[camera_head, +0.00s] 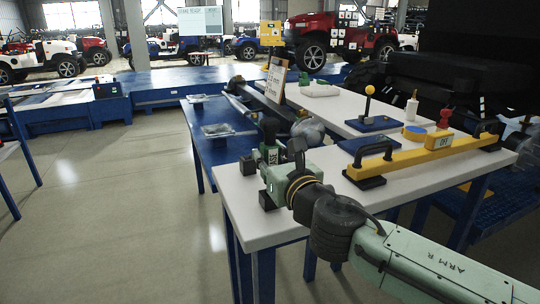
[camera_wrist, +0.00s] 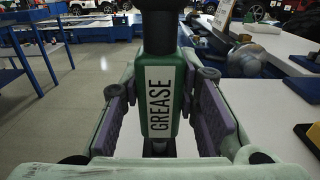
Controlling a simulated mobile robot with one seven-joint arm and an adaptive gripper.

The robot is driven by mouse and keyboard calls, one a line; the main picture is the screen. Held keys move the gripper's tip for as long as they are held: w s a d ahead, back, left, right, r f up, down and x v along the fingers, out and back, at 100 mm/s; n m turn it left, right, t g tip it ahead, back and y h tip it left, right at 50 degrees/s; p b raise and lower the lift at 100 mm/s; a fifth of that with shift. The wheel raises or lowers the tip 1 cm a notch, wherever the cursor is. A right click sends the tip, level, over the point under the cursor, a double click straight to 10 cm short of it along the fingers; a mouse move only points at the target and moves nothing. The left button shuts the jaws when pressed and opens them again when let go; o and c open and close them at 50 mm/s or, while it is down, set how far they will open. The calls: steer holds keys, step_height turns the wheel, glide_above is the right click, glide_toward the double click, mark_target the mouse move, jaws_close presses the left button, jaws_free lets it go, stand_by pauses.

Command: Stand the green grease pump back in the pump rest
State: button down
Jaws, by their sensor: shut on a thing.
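The green grease pump (camera_wrist: 160,100) stands upright between my fingers in the wrist view, its white GREASE label facing the camera and its dark top cut off by the upper edge. My gripper (camera_wrist: 160,88) is shut on it, with one pad on each side. In the head view the pump (camera_head: 271,154) shows small and partly hidden at the near left end of the white table, with my gripper (camera_head: 264,170) around it. Dark blocks sit beside my gripper there. I cannot tell whether they are the pump rest, or whether the pump's foot touches anything.
The white table (camera_head: 270,228) holds a yellow bar (camera_head: 415,156) with black handles at right. Left floor is clear.

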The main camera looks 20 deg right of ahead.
steer(key=shift+f+b, duration=1)
steer(key=shift+f, duration=0.35)
steer(key=c, duration=1.2)
jaws_free()
steer(key=shift+o, duration=0.2)
steer(key=shift+s, duration=0.1)
